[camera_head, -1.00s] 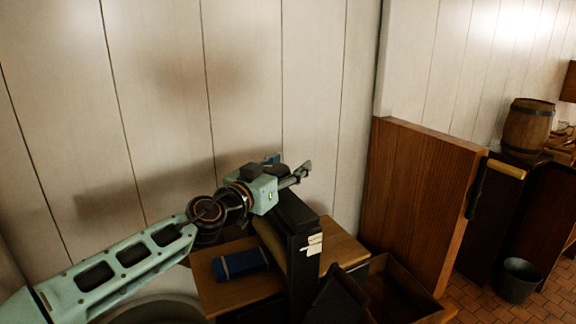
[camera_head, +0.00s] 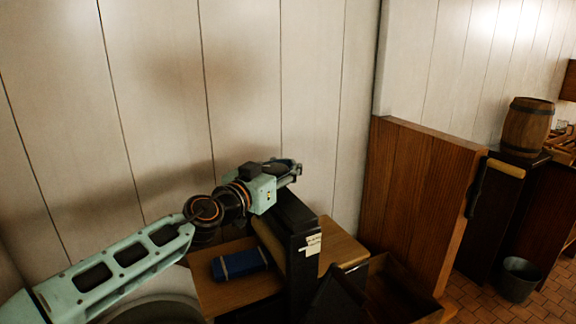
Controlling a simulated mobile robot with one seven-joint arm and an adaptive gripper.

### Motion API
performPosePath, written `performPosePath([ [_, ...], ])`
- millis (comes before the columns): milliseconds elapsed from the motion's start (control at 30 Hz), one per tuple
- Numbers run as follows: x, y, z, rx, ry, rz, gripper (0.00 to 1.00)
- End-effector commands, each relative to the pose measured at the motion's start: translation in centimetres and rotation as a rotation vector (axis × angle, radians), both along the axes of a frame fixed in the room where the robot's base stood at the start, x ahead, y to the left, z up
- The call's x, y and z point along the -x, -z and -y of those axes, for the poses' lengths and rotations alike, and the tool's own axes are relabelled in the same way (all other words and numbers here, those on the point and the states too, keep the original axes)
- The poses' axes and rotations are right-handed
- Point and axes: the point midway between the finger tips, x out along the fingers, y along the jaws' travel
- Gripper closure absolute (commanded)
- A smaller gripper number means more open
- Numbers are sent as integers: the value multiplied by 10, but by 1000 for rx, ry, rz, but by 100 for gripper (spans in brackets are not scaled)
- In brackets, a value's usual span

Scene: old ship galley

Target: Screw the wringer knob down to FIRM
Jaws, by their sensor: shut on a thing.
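The wringer (camera_head: 303,265) is a black upright frame with a pale label (camera_head: 313,245) on its side and a tan roller (camera_head: 270,240) beside it. My gripper (camera_head: 292,171) is at the top of the wringer, its fingers pointing right and close to the wall. It is shut on the wringer knob, which is mostly hidden by the fingers and wrist. The label is too small to read, and I cannot see any setting mark.
A blue bundle (camera_head: 240,264) lies on the wooden board (camera_head: 215,296) left of the wringer. An open wooden box (camera_head: 388,295) is at right, before a brown wooden partition (camera_head: 415,195). A barrel (camera_head: 527,128) and a bucket (camera_head: 518,280) stand farther right.

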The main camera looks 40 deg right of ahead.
Motion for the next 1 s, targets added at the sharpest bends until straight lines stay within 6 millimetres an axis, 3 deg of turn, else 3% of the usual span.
performPosePath([
  [367, 8, 4, 1, 3, 197, -6, 94],
  [1000, 36, 1, -3, 0, 792, -5, 98],
])
